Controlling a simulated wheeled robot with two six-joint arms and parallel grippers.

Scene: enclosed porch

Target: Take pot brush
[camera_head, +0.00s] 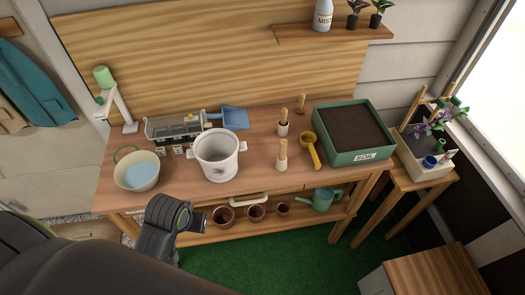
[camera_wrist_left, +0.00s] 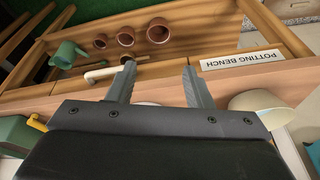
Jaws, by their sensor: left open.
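My left gripper (camera_head: 203,219) is at the bench's front edge, low and left of these tools. In the left wrist view its two fingers (camera_wrist_left: 160,68) are apart with nothing between them. They point toward the bench front and the lower shelf. No tool is near the fingers. My right gripper is not in view.
The potting bench (camera_head: 245,178) holds a white pot (camera_head: 216,160), a cream bucket (camera_head: 136,172), a blue dustpan (camera_head: 235,117), a yellow scoop (camera_head: 309,148) and a green soil tray (camera_head: 371,157). Terracotta pots (camera_head: 256,213) and a green watering can (camera_head: 322,200) sit on the lower shelf.

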